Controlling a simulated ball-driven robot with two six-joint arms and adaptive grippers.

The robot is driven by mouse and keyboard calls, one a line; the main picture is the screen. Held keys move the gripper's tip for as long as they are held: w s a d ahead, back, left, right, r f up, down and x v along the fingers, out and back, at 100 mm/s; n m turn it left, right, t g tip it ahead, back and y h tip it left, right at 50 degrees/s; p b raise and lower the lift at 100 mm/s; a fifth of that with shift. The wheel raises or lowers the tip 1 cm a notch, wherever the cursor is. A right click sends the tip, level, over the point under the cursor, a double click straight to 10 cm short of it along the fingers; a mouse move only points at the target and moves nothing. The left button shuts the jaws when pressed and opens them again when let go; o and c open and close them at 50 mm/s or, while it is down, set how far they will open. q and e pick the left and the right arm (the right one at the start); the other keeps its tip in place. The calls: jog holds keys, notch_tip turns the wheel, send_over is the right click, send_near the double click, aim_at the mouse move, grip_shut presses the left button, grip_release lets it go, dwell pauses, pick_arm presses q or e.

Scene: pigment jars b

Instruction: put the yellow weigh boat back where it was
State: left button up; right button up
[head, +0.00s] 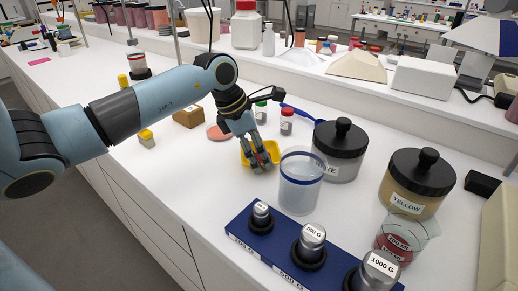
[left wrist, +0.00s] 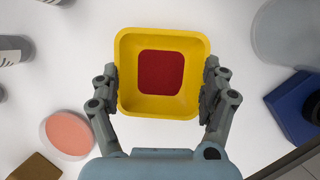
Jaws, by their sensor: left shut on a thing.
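The yellow weigh boat (head: 245,151) is a square, shallow dish near the middle of the counter in the head view. In the left wrist view the yellow weigh boat (left wrist: 130,80) shows from above with a red patch, seemingly powder (left wrist: 160,73), on its floor. My left gripper (head: 258,163) is shut on it; in the left wrist view the fingers of my left gripper (left wrist: 163,92) press on its left and right walls. I cannot tell whether the boat rests on the counter or hangs just above it. My right gripper is not in view.
A clear beaker with a blue rim (head: 299,195) stands right beside the boat. A blue weight rack (head: 262,247) is in front. Black-lidded jars (head: 338,160) stand to the right. A pink dish (head: 214,134) and brown block (head: 188,116) lie behind left. Counter at front left is clear.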

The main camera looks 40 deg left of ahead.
pick_arm(q)
jog(key=o, duration=0.7)
jog(key=shift+o, duration=0.8)
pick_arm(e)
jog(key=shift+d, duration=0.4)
pick_arm(q)
jog(key=shift+r, duration=0.2)
jog(key=v, duration=1.1)
jog(key=shift+s+a+r, duration=0.15)
jog(key=shift+s+r, duration=0.05)
jog(key=shift+r, duration=0.15)
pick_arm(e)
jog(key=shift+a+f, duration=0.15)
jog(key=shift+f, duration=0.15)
pick_arm(q)
jog(key=shift+f, duration=0.1)
